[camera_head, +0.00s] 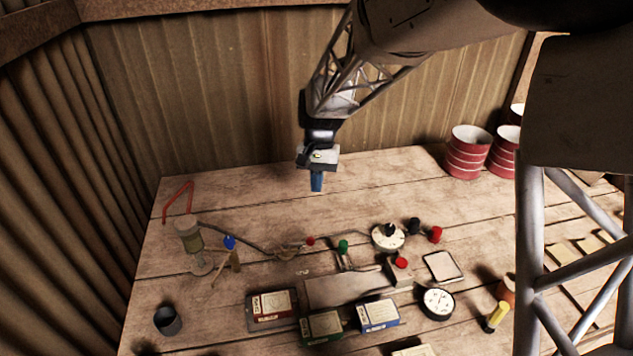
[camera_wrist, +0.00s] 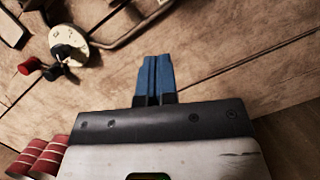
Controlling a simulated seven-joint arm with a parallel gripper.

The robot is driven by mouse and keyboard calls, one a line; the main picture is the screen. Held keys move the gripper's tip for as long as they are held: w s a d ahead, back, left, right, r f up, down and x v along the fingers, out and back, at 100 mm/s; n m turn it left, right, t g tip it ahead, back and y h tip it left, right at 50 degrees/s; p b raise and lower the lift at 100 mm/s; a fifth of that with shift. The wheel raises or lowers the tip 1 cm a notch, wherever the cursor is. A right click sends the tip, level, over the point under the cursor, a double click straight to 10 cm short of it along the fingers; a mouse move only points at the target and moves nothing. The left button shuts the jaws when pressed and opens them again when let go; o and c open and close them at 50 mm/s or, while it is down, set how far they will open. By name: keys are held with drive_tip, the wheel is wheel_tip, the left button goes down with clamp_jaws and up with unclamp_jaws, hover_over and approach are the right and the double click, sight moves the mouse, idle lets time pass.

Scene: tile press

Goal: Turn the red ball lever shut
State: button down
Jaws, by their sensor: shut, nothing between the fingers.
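Three red knobs show in the head view, and I cannot tell for sure which is the ball lever. A small red ball (camera_head: 311,241) sits at the pipe fitting. Another red ball (camera_head: 401,263) stands on a block at the end of the flat plate. A third red knob (camera_head: 436,234) is right of the white round dial (camera_head: 388,237); a red knob (camera_wrist: 29,66) also shows in the wrist view. My gripper (camera_head: 317,187) is shut and empty, its blue fingers (camera_wrist: 155,62) together, above the rear of the table and apart from every knob.
A green knob (camera_head: 343,245) and a black knob (camera_head: 413,226) stand near the dial. Small boxes (camera_head: 323,327), a gauge (camera_head: 438,303) and a dark cup (camera_head: 167,320) are in front. Red striped drums (camera_head: 468,152) stand at back right. The table's rear is mostly clear.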

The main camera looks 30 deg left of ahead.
drive_tip(key=x, duration=0.7)
drive_tip(key=shift+s+f, duration=0.1)
drive_tip(key=shift+f, duration=0.2)
drive_tip(key=shift+s+d+f, duration=0.2)
drive_tip(key=shift+s+d, duration=0.1)
drive_tip(key=shift+s, duration=0.3)
drive_tip(key=shift+s+d+f, duration=0.15)
drive_tip(key=shift+s+d, duration=0.15)
drive_tip(key=shift+s, duration=0.35)
drive_tip(key=shift+s+d+f, duration=0.15)
drive_tip(key=shift+s+d, duration=0.1)
drive_tip(key=shift+s, duration=0.35)
